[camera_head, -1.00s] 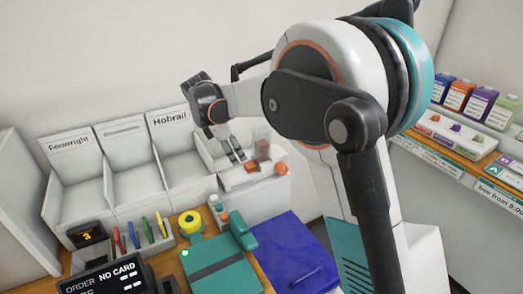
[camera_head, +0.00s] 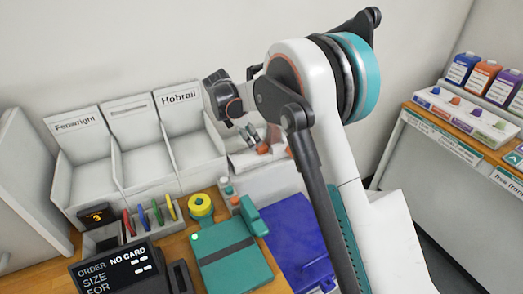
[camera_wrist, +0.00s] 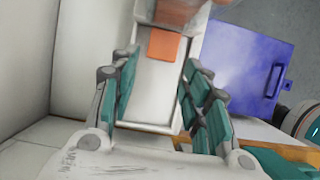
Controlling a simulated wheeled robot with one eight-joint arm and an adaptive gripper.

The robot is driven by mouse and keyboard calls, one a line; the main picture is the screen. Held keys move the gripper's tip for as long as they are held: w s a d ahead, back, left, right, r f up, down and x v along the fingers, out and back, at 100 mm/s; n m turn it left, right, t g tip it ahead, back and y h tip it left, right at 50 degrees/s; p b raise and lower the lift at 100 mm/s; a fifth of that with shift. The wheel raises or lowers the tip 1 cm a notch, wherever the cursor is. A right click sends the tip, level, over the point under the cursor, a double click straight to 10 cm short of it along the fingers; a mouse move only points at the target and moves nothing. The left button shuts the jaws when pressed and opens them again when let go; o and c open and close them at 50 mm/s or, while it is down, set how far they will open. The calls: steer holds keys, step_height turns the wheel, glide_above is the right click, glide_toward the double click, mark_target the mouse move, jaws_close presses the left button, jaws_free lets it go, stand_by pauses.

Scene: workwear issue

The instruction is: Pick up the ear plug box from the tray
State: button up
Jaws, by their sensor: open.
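A narrow white tray (camera_wrist: 155,92) lies below my gripper (camera_wrist: 160,64) in the wrist view. An orange block (camera_wrist: 165,45) sits toward its far end, with a blurred, reddish-brown, see-through item (camera_wrist: 182,12) beyond it. I cannot tell for sure which of these is the ear plug box. My gripper is open, its teal-padded fingers on either side of the tray, with nothing between them. In the head view my gripper (camera_head: 256,138) is over the tray (camera_head: 243,160) right of the bins, partly hiding its contents; an orange item (camera_head: 263,149) shows by the fingers.
Tall white bins (camera_head: 180,150) stand left of the tray. A shelf (camera_head: 450,125) with bottles is at the right. Wall is close behind.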

mark_target(261, 149)
steer(key=b+x, duration=0.1)
steer(key=x, duration=0.1)
steer(key=d+x, duration=0.1)
steer(key=x, duration=0.2)
steer(key=shift+w+b, duration=0.15)
steer(key=shift+b, duration=0.2)
steer(key=shift+r, duration=0.1)
steer(key=c, duration=0.5)
